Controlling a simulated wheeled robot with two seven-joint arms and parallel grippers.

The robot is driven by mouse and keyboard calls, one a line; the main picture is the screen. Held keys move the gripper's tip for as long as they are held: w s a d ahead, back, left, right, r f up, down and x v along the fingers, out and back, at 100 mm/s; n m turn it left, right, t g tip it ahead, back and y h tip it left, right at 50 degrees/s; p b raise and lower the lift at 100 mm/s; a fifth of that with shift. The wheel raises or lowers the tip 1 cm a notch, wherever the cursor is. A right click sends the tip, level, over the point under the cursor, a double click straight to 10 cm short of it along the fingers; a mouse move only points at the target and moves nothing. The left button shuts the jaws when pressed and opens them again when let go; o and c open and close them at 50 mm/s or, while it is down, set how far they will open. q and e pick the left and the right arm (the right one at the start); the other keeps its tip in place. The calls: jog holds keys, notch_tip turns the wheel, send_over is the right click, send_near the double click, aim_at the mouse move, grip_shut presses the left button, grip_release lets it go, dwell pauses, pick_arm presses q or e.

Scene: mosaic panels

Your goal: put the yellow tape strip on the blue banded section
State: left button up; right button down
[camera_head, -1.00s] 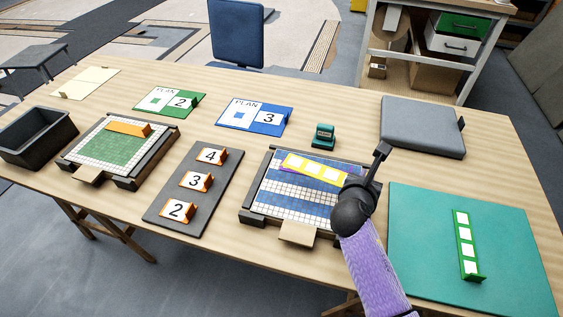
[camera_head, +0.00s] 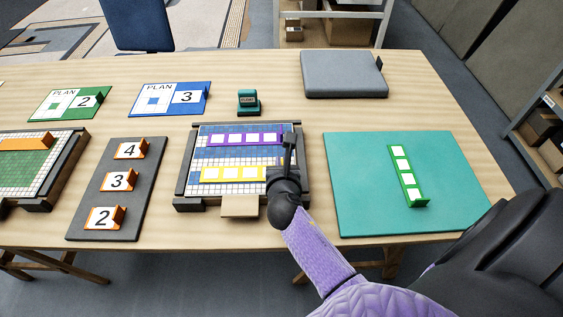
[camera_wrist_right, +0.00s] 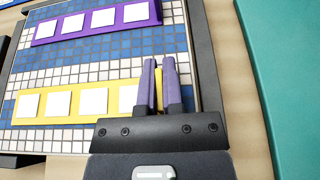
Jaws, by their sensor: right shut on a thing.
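The blue banded section (camera_head: 225,153) is a panel of blue and white tile bands in a dark frame, at the middle of the head view. The yellow tape strip (camera_head: 222,175), with several white squares, lies across its lower part, below a purple strip (camera_head: 232,139). In the wrist view the yellow strip (camera_wrist_right: 76,105) runs level, roughly parallel to the purple strip (camera_wrist_right: 75,28). My right gripper (camera_head: 288,142) is shut on the yellow strip's right end, which shows between its fingers (camera_wrist_right: 160,70). I cannot tell whether the strip touches the tiles. My left gripper is out of view.
A teal mat (camera_head: 352,195) with a green strip (camera_head: 408,175) lies to the right. A grey board (camera_head: 147,165) with numbered orange holders lies to the left, beside a green panel (camera_head: 30,163). A small teal stamp-like block (camera_head: 248,101) stands behind the blue section.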

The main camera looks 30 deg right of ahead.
jog(key=c, duration=0.8)
grip_release()
jog(key=shift+s+a+r+p, duration=0.15)
jog(key=shift+r+p, duration=0.15)
jog(key=p+v, duration=0.3)
jog(key=v, duration=0.8)
jog(key=shift+s+a, duration=0.1)
jog(key=shift+s, duration=0.15)
